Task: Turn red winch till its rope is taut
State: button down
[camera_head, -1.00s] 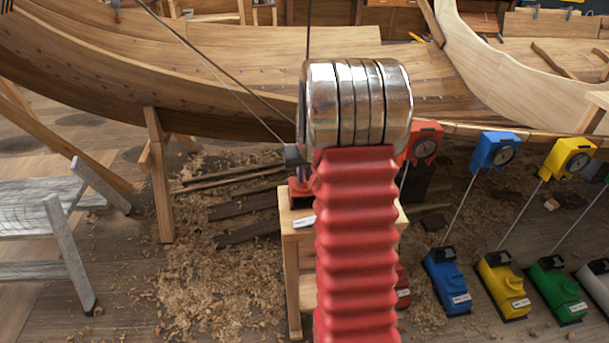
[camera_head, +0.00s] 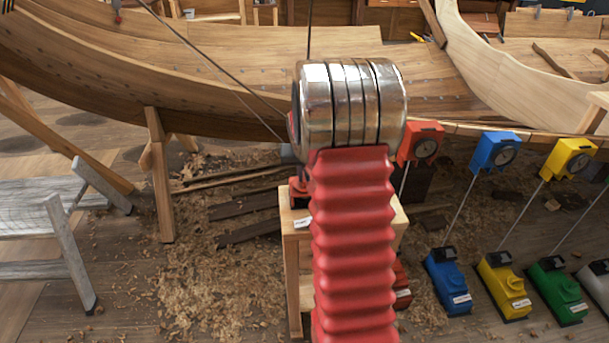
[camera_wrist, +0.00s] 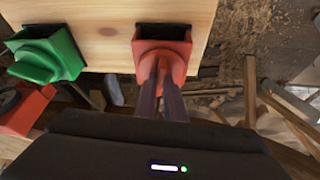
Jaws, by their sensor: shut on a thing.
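The red winch (camera_wrist: 180,36) sits at the edge of a pale wooden top in the wrist view. My gripper (camera_wrist: 162,82) is shut on its red handle, with both dark fingers reaching into the front of the housing. In the head view, part of the red winch (camera_head: 298,187) shows on the wooden stand, and my arm hides the rest and the gripper. A dark rope (camera_head: 215,67) runs from the upper left down towards the winch and looks about straight. Its lower end is partly hidden by my arm.
A green winch (camera_wrist: 45,55) stands left of the red one on the same top. A red box with a dial (camera_head: 420,142) is right of my arm, with blue (camera_head: 494,151) and yellow (camera_head: 570,158) ones beyond. The wooden hull (camera_head: 200,95) stretches behind.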

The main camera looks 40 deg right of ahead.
jog(key=c, duration=1.8)
grip_release()
jog(key=shift+c, duration=0.2)
jog(key=v, duration=1.3)
jog(key=shift+r, duration=0.35)
jog(key=shift+s+a, duration=0.1)
